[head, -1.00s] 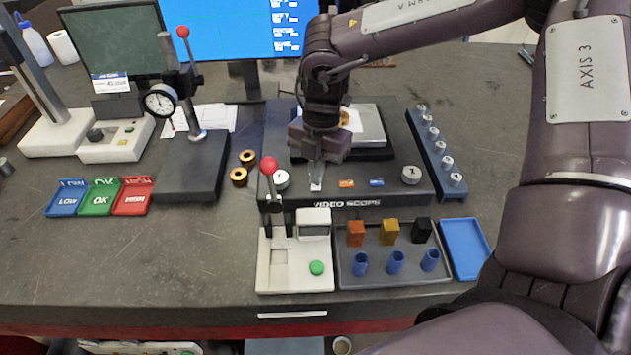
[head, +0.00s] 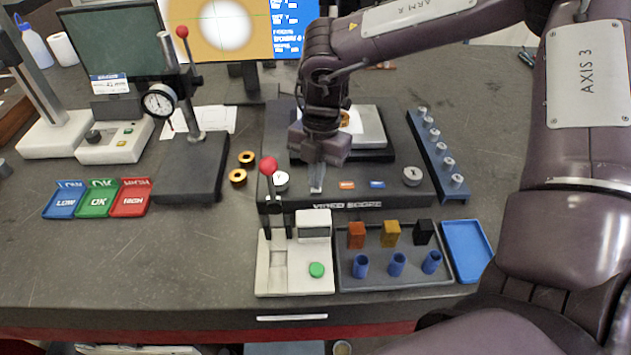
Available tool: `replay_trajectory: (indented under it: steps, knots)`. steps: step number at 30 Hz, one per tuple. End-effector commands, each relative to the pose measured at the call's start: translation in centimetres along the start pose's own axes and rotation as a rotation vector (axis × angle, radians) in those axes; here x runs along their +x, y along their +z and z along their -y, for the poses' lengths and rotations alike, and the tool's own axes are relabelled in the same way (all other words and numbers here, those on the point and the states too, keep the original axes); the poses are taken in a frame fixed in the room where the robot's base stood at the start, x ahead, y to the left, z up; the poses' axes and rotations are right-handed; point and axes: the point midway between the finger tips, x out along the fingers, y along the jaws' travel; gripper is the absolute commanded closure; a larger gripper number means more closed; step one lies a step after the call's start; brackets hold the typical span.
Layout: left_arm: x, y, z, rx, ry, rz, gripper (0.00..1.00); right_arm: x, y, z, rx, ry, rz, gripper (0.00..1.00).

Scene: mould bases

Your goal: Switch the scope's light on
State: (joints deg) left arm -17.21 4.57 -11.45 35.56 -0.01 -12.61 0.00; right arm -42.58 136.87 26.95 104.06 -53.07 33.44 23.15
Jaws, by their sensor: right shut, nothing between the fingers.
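The video scope (head: 350,194) is a dark base with a pale stage (head: 370,128), orange and blue buttons and two round knobs on its front. My right gripper (head: 317,189) points down, shut and empty, with its fingertips at the scope's front panel, between the left knob (head: 281,182) and the orange button (head: 347,185). Whatever lies under the fingertips is hidden, and I cannot tell whether they touch the panel. The monitor (head: 225,28) behind shows a bright white disc on an orange-brown field, beside a blue readout strip. My left gripper is not in view.
A red-knobbed lever press (head: 268,255) and a grey tray (head: 395,282) with coloured blocks and blue cups stand in front of the scope. A rack of grey pins (head: 437,150) is at its right. A dial gauge stand (head: 190,170) is to the left.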

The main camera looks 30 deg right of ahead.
Motion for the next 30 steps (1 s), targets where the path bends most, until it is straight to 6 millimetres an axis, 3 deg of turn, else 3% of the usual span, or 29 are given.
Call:
replay_trajectory:
  steps: [22, 30]
  knots:
    - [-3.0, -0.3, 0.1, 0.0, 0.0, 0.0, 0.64, -6.1, -0.9, 0.0, -0.001, 0.001, 0.001, 1.0]
    - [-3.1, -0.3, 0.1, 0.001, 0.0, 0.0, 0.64, -6.5, -1.0, 0.0, 0.0, 0.0, 0.0, 1.0]
